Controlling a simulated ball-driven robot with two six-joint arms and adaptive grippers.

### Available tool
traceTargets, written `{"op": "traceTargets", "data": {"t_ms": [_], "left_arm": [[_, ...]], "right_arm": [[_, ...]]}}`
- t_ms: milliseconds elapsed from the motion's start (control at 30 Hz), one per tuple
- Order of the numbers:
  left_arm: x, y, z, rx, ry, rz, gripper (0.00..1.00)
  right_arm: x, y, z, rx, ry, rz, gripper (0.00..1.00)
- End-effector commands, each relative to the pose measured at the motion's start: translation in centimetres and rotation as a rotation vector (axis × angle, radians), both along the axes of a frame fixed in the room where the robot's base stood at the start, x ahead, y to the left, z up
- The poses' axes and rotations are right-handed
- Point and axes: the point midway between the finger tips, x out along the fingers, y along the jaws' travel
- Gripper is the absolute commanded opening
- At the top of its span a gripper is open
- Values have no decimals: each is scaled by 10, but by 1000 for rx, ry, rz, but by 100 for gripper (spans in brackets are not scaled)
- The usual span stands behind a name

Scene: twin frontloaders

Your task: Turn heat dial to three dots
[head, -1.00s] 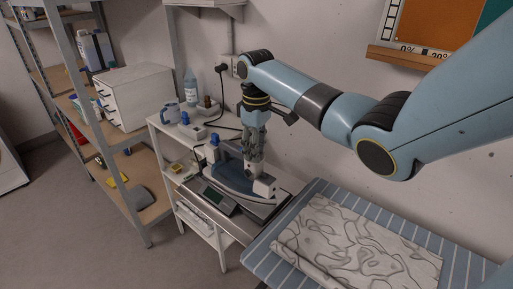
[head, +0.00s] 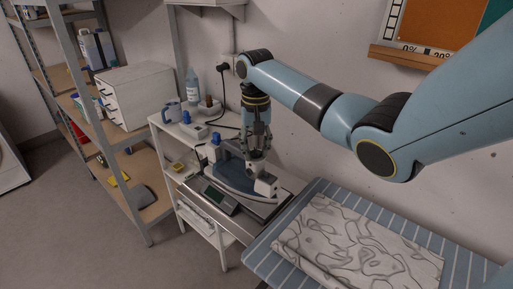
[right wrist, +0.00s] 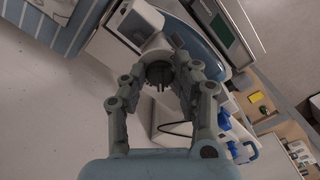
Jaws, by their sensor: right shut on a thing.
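My right gripper (head: 259,152) points down over a blue-and-white iron-like appliance (head: 234,172) on the bench. In the right wrist view my right gripper (right wrist: 158,83) has its two fingers closed in on either side of a dark, round, ridged dial (right wrist: 159,73). The dial sits beside a white part of the appliance (right wrist: 140,24). The fingers partly cover the dial's sides, and I cannot read any dots on it. In the head view the fingers hide the dial. My left gripper is not in view.
A small screen panel (head: 221,202) lies in front of the appliance. A striped board (head: 262,262) with a patterned cloth (head: 357,246) is to its right. A bottle (head: 192,87) and a mug (head: 171,112) stand behind left. The wall is close behind my arm.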

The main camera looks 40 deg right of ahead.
Motion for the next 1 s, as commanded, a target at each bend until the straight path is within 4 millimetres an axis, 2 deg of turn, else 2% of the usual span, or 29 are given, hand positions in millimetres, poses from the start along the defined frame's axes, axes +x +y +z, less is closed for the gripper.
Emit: {"op": "traceTargets", "data": {"t_ms": [600, 1000], "left_arm": [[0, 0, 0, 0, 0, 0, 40], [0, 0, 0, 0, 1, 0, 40]], "right_arm": [[4, 2, 1, 1, -2, -562, 0], [5, 3, 1, 1, -3, -781, 0]]}}
